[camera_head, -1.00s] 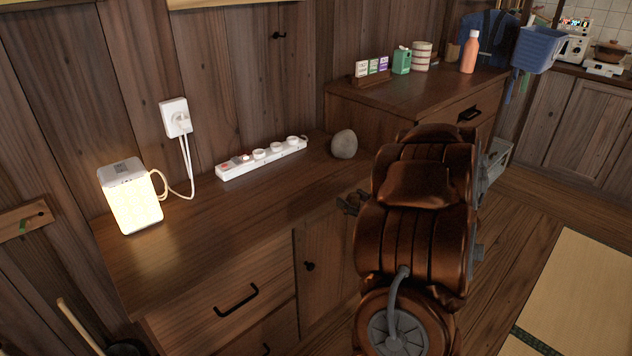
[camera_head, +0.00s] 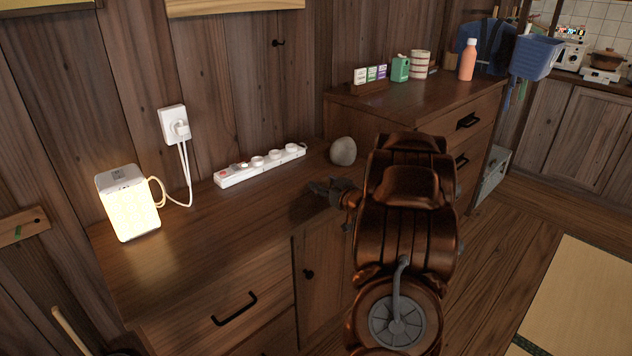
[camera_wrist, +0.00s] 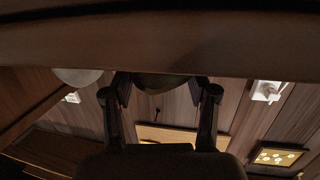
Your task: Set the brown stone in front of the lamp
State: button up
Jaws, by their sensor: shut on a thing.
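The lamp (camera_head: 130,205) is a glowing white box on the left part of the low wooden cabinet top, near the wall. My gripper (camera_head: 322,187) is over the right part of that top, well to the right of the lamp. In the wrist view my gripper (camera_wrist: 162,88) has its two fingers on either side of a dark rounded thing, the brown stone (camera_wrist: 162,82), and is shut on it. The stone is partly cut off by a wooden edge there. I cannot make out the stone in the head view.
A grey stone (camera_head: 343,151) sits just behind and right of my gripper; it also shows in the wrist view (camera_wrist: 78,76). A white power strip (camera_head: 260,165) lies along the wall. The cabinet top (camera_head: 225,215) is clear between lamp and gripper.

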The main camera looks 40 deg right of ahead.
aim_at(316, 181)
jog(key=shift+x, duration=2.2)
jog(key=shift+w+f, duration=0.2)
jog(key=shift+f, duration=0.1)
jog(key=o, duration=1.2)
jog(key=shift+f+b, duration=0.2)
jog(key=shift+b, duration=0.25)
